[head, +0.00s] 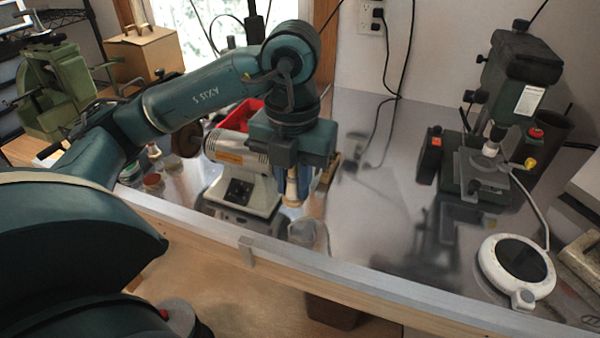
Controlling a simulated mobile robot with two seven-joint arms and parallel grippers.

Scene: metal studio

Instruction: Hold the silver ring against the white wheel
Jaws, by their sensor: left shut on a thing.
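My left gripper (300,172) points down at the right end of a cream polishing machine (245,185). It is shut, but its fingertips are mostly hidden and I cannot make out the silver ring between them. A cream-white piece (292,188), seen nearly edge-on just under the gripper, looks like the white wheel. I cannot tell whether anything held touches it. A brown wheel (187,142) sits at the machine's left end. My right gripper is not in view.
A red bin (241,113) stands behind the machine, and small jars (153,183) stand left of it. A clear cup (309,236) is near the bench's front edge. A drill press (500,115) and a round white device (516,270) are at right. The middle of the metal bench is clear.

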